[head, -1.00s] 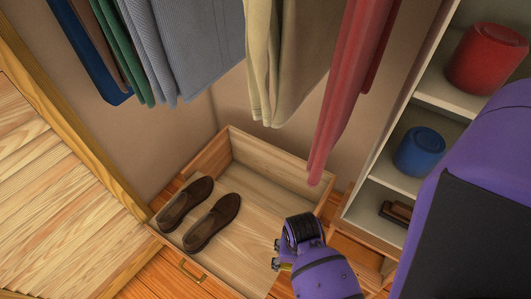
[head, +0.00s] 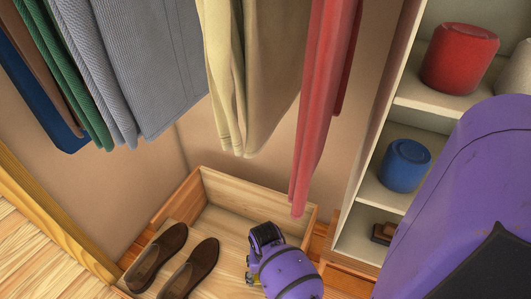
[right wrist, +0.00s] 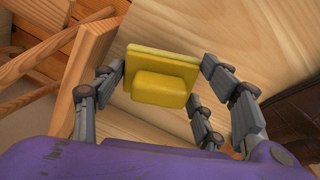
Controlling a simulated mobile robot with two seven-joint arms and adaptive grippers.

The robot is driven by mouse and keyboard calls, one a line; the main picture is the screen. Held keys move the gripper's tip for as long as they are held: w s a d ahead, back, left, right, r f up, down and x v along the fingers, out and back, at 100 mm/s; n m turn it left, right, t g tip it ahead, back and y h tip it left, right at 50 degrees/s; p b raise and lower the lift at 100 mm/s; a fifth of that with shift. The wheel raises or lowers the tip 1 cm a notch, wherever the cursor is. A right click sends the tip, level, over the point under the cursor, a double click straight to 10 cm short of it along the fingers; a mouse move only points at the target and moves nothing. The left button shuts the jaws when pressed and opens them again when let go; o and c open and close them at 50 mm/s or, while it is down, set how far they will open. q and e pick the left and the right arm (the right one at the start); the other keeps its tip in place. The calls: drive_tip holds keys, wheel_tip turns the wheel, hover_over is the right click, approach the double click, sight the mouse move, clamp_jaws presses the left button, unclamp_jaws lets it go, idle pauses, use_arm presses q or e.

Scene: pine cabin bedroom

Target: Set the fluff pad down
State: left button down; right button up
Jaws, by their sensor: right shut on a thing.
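The fluff pad (right wrist: 162,78) is a yellow square slab with a raised block on top, seen in the right wrist view. My right gripper (right wrist: 162,66) is shut on it, with fingers on both sides. The wooden floor of the open drawer (right wrist: 258,45) shows behind the pad; I cannot tell whether the pad touches it. In the head view my right gripper (head: 250,270) reaches over the right part of the drawer (head: 225,222), and its wrist hides nearly all of the pad. My left gripper is in neither view.
Two brown shoes (head: 160,256) lie in the drawer's left part; one (right wrist: 298,108) shows at the wrist view's right edge. Trousers (head: 250,75) and a red garment (head: 320,110) hang above. A shelf unit on the right holds a red pot (head: 458,58) and blue pot (head: 405,165).

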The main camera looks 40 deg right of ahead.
wheel_tip(320, 180, down, 2)
drive_tip(key=shift+s+f+b, duration=0.1)
drive_tip(key=shift+b, duration=0.2)
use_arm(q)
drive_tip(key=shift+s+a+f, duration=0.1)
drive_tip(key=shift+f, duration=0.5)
use_arm(e)
drive_tip(key=o, duration=1.1)
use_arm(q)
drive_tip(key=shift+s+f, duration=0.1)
use_arm(e)
drive_tip(key=shift+o, duration=0.2)
